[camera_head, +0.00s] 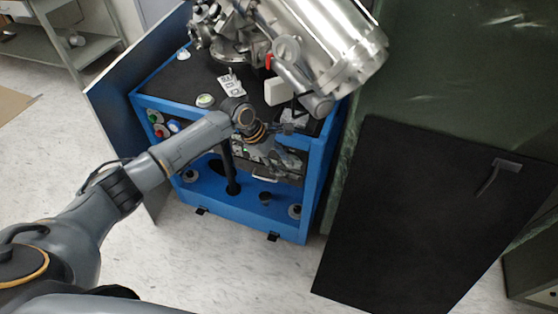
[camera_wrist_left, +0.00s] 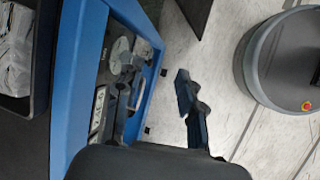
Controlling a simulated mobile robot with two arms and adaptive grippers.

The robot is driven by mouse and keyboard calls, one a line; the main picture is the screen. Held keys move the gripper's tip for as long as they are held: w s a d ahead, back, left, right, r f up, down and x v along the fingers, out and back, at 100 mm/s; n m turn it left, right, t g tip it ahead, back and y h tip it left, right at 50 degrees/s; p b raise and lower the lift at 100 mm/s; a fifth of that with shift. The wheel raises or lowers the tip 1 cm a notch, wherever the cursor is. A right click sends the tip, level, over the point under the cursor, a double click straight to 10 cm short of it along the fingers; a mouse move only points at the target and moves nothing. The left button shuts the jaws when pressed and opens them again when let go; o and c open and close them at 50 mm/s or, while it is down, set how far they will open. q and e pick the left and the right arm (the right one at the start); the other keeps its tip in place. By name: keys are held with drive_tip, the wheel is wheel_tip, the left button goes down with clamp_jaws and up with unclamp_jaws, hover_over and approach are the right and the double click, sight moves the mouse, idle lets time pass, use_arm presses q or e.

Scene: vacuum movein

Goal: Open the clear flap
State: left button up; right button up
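The blue cabinet (camera_head: 310,190) stands ahead with its front facing me. A silver bar handle (camera_head: 268,177) shows on its front control panel, and a silver handle also shows in the left wrist view (camera_wrist_left: 141,92). I cannot make out the clear flap's edges; any clear sheet there is hard to tell from the panel behind. My left gripper (camera_head: 284,152) is at the right part of the cabinet front, close to the handle. In the left wrist view its fingers (camera_wrist_left: 157,108) are apart with nothing seen between them. I cannot tell whether it touches the panel. My right gripper is out of view.
A large metal vacuum apparatus (camera_head: 320,45) stands on the cabinet top, overhanging the right side. A black panel with a handle (camera_head: 430,220) is at the right. The floor (camera_head: 230,270) in front is clear.

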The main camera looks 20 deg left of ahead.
use_arm(q)
drive_tip(key=v, duration=1.2)
